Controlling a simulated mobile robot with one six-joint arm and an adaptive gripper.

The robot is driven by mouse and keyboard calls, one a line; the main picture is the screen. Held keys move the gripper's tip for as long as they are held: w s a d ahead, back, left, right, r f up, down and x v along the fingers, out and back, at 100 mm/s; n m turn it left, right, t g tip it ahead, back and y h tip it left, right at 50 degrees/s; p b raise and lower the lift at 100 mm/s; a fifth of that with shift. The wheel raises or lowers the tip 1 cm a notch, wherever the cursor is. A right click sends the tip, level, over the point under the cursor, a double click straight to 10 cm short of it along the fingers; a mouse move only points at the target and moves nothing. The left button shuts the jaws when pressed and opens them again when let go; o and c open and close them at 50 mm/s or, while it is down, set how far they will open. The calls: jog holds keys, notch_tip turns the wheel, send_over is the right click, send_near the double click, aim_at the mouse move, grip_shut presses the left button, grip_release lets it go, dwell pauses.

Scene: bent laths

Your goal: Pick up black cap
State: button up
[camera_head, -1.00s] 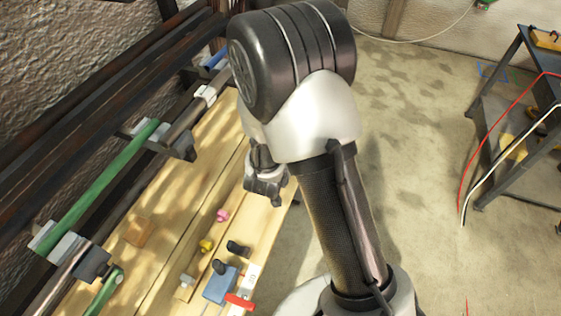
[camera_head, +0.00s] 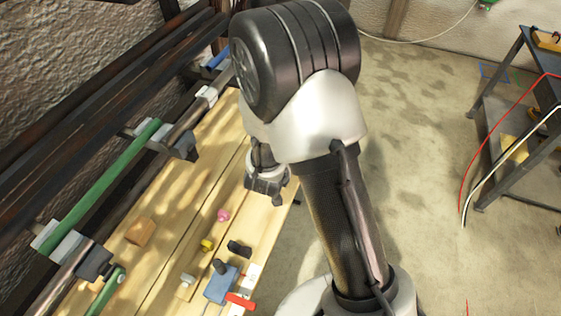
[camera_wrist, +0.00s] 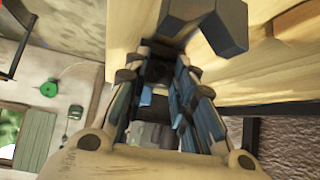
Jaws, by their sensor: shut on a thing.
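My gripper (camera_head: 266,187) is at the right edge of the wooden bench, partly behind my arm in the head view. In the wrist view the fingers (camera_wrist: 162,88) are close around a dark thing (camera_wrist: 158,72). Its shape is mostly hidden, and I cannot tell whether it is a black cap. A small black piece (camera_head: 239,249) lies on the bench nearer the camera, apart from my gripper. Another black piece (camera_head: 220,266) sits at the blue block (camera_head: 221,286). A dark grey angular piece (camera_wrist: 205,25) shows at the top of the wrist view.
On the bench (camera_head: 172,225) are a pink knob (camera_head: 223,215), a yellow knob (camera_head: 206,245), a red part (camera_head: 240,300) and a wooden block (camera_head: 140,231). Green and dark bars (camera_head: 100,185) run along the left. Open floor (camera_head: 410,150) and a metal rack (camera_head: 500,110) lie right.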

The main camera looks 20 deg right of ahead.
jog(key=shift+r+m+h+p, duration=0.75)
jog(key=shift+r+p, duration=3.35)
jog(key=shift+r, duration=5.7)
jog(key=shift+m+g, duration=0.35)
jog(key=shift+g, duration=0.15)
jog(key=f+b, duration=0.4)
jog(key=f, duration=0.2)
jog(key=f+b, duration=0.4)
jog(key=f, duration=0.3)
jog(key=f+b, duration=0.4)
jog(key=f, duration=0.2)
jog(key=shift+w+f, duration=0.35)
jog(key=shift+f, duration=0.05)
jog(key=shift+f, duration=0.2)
jog(key=o, duration=0.8)
jog(key=shift+r, duration=0.1)
